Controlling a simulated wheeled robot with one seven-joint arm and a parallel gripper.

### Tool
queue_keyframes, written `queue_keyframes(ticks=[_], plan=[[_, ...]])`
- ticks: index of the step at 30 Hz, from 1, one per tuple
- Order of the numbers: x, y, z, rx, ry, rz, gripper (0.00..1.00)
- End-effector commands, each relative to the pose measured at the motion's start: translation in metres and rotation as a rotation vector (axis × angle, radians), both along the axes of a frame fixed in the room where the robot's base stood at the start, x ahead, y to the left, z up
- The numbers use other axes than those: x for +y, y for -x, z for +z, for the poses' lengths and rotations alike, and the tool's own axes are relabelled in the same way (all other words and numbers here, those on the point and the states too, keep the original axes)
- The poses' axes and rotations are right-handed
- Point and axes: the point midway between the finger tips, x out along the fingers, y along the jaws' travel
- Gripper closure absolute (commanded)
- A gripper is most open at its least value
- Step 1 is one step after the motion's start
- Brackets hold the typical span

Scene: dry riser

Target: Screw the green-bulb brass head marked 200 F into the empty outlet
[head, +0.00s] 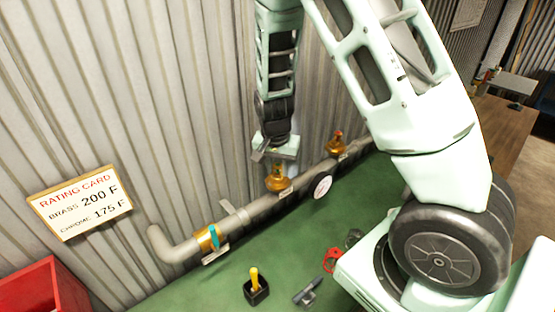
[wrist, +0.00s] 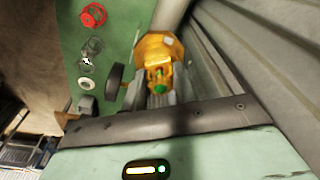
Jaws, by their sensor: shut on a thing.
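My gripper (head: 275,152) points down over the middle brass outlet (head: 278,182) of the grey pipe (head: 255,212). In the wrist view, my gripper (wrist: 158,92) is shut on the brass head with the green bulb (wrist: 158,76), its frame between the fingers. The head lines up with the wide brass collar of the outlet (wrist: 157,48) and appears to meet it. I cannot tell how far its thread is in. The marking on the head is not readable. A red-bulb head (head: 337,136) stands in the outlet further right.
A black cup with a yellow handle (head: 256,289), a grey tool (head: 308,292) and a red wheel (head: 332,260) are on the green bench. A rating card (head: 78,204) is on the corrugated wall behind.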

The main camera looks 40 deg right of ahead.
Motion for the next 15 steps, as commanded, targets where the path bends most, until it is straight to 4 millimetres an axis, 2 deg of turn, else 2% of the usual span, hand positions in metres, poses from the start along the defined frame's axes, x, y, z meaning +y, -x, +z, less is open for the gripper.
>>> queue_keyframes(ticks=[11, 15], plan=[[-0.0007, 0.0008, -0.0003, 0.002, 0.000, -0.051, 0.99], [-0.0001, 0.0013, 0.0031, 0.005, 0.002, -0.139, 0.99]])
